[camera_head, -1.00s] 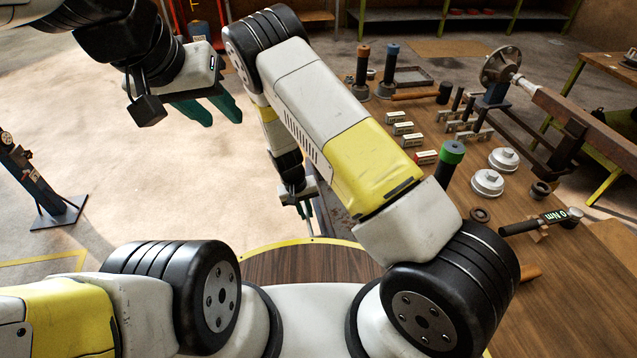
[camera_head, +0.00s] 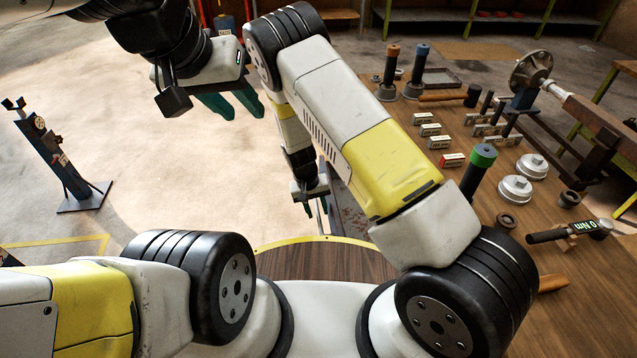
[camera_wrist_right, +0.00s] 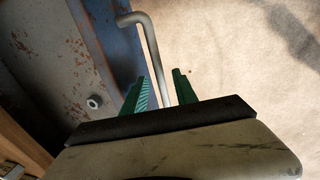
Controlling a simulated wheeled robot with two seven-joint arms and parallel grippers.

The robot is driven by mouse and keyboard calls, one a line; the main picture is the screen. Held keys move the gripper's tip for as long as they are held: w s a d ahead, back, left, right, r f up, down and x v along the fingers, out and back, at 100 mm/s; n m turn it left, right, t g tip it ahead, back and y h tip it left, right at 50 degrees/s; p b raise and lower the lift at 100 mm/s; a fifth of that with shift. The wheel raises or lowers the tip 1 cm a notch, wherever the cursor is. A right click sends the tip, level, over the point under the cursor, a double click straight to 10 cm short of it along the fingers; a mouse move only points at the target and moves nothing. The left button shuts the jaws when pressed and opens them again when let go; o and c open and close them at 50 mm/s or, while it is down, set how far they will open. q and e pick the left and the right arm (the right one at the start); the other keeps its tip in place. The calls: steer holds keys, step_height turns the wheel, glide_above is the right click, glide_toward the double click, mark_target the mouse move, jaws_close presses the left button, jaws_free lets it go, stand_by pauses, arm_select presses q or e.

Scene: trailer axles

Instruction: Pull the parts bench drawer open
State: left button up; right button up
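The drawer handle (camera_wrist_right: 151,50) is a bent grey metal rod in the right wrist view. It stands out from a worn blue panel (camera_wrist_right: 112,35), apparently the drawer front. My right gripper (camera_wrist_right: 161,85) has its two green fingers apart, with the rod running between them in the picture; contact cannot be told. In the head view this gripper (camera_head: 315,205) hangs low beside the bench's rusty side (camera_head: 347,212), and my right arm hides much of the bench. My left gripper (camera_head: 232,104) is open and empty, over bare floor.
The wooden bench top (camera_head: 545,215) carries bottles, small boxes, a green-capped bottle (camera_head: 483,157), round metal caps (camera_head: 515,188) and a torque wrench (camera_head: 565,232). An axle (camera_head: 575,100) stands at the right. A gauge stand (camera_head: 62,165) is at the left. The middle floor is clear.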

step_height(320, 180, up, 8)
steer(key=a, duration=0.1)
steer(key=shift+s+a+f, duration=0.15)
steer(key=shift+a+f, duration=0.05)
stand_by(0.3)
stand_by(0.4)
